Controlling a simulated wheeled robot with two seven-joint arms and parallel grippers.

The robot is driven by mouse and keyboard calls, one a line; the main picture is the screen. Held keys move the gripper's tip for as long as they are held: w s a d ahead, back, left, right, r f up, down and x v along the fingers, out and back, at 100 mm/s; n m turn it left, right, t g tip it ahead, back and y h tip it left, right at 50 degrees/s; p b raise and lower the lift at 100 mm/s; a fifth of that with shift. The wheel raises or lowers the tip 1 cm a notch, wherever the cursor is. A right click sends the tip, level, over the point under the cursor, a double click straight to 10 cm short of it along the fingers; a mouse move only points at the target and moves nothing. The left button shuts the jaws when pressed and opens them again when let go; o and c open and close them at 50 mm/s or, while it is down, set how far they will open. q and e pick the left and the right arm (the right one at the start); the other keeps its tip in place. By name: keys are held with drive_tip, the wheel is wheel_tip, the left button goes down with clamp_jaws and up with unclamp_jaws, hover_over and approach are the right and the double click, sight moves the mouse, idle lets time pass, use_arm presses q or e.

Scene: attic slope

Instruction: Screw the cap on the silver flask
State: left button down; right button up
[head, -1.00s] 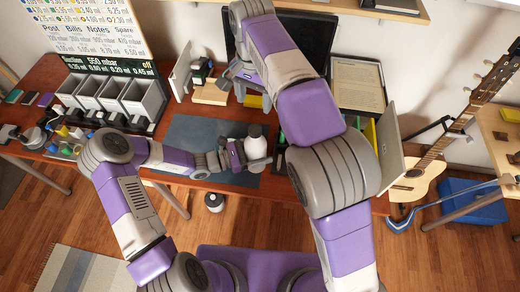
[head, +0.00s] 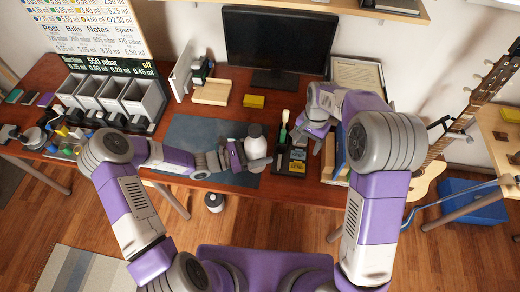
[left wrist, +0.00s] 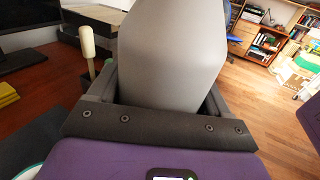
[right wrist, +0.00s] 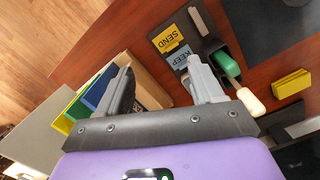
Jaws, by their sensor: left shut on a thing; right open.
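The silver flask (head: 255,148) stands over the dark blue mat, a pale grey body with a rounded top. My left gripper (head: 240,158) is shut on it from the left. In the left wrist view the flask's smooth grey body (left wrist: 170,55) fills the space between the jaws, and its upper end is out of frame. My right gripper (head: 307,138) is open and empty to the right of the flask, above the black desk tray. In the right wrist view its two fingers (right wrist: 162,78) are apart with nothing between them. I cannot make out a separate cap.
A black tray (head: 296,167) with SEND and KEEP labels holds a green-and-cream-handled tool (head: 284,125). Upright folders (head: 340,150) stand close right of my right gripper. A yellow block (head: 253,101), wooden block (head: 212,91) and monitor (head: 278,42) are behind. The mat (head: 190,135) has free room.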

drive_tip(key=shift+y, duration=0.7)
drive_tip(key=s+d+f, duration=0.1)
drive_tip(key=s+f, duration=0.2)
drive_tip(key=f, duration=0.1)
drive_tip(key=s+d+f, duration=0.2)
drive_tip(key=s+f, duration=0.1)
drive_tip(key=f, duration=0.2)
drive_tip(key=s+d+f, duration=0.2)
drive_tip(key=s+f, duration=0.1)
drive_tip(key=f, duration=0.1)
drive_tip(key=shift+s+d+f, duration=0.15)
drive_tip(key=shift+s+d, duration=0.05)
drive_tip(key=s+a+f+n+y, duration=0.1)
drive_tip(key=s+a+f, duration=0.2)
drive_tip(key=s, duration=0.3)
drive_tip(key=s+a+f+n+t+y, duration=0.1)
drive_tip(key=s+a+f+n, duration=0.1)
drive_tip(key=s+a+f, duration=0.2)
drive_tip(key=s, duration=0.2)
drive_tip(key=shift+s+f+n+t, duration=0.3)
drive_tip(key=shift+s+f, duration=0.1)
use_arm(q)
drive_tip(key=shift+r, duration=0.15)
drive_tip(key=s+a+r+n+t+y, duration=0.1)
drive_tip(key=a+t, duration=0.3)
drive_tip(key=a, duration=0.9)
drive_tip(key=shift+s+a+r+n+y, duration=0.35)
drive_tip(key=shift+s+n+y, duration=0.2)
drive_tip(key=shift+n, duration=0.35)
drive_tip(key=shift+d, duration=0.1)
